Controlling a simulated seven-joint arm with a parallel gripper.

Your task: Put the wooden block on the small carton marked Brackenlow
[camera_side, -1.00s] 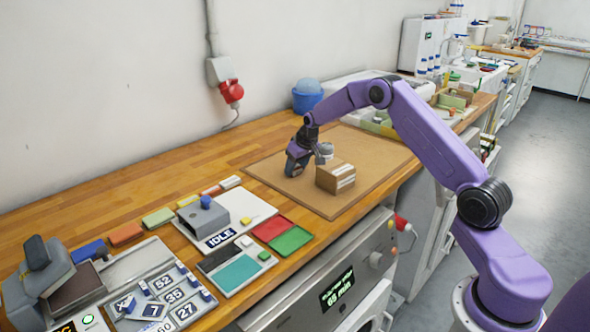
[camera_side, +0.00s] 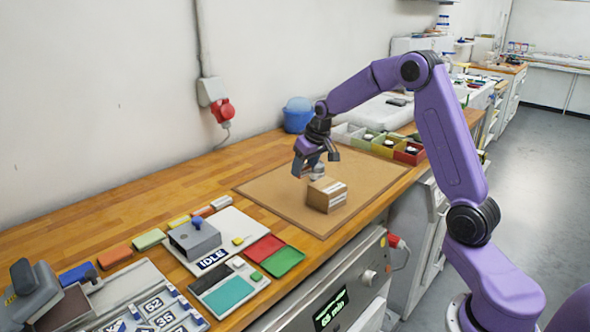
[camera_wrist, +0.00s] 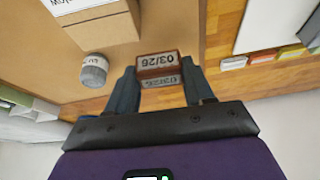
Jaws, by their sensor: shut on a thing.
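My gripper (camera_side: 315,163) is above the brown mat (camera_side: 268,188), beside and behind the small carton (camera_side: 322,196). In the wrist view, its fingers (camera_wrist: 160,78) are shut on a reddish-brown block with white labels reading 03/26, apparently the wooden block (camera_wrist: 157,62). The block is hardly visible in the side view. The carton also shows at the wrist view's top left (camera_wrist: 105,27); only the end of its name, "low", is readable there. The carton's top looks bare in the side view.
A small grey cylinder (camera_wrist: 93,69) stands on the mat close to the carton; it shows behind it in the side view (camera_side: 317,173). Open bins (camera_side: 375,141) stand beyond the mat. Panels with an IDLE sign (camera_side: 214,259) and red and green trays (camera_side: 284,261) lie nearer.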

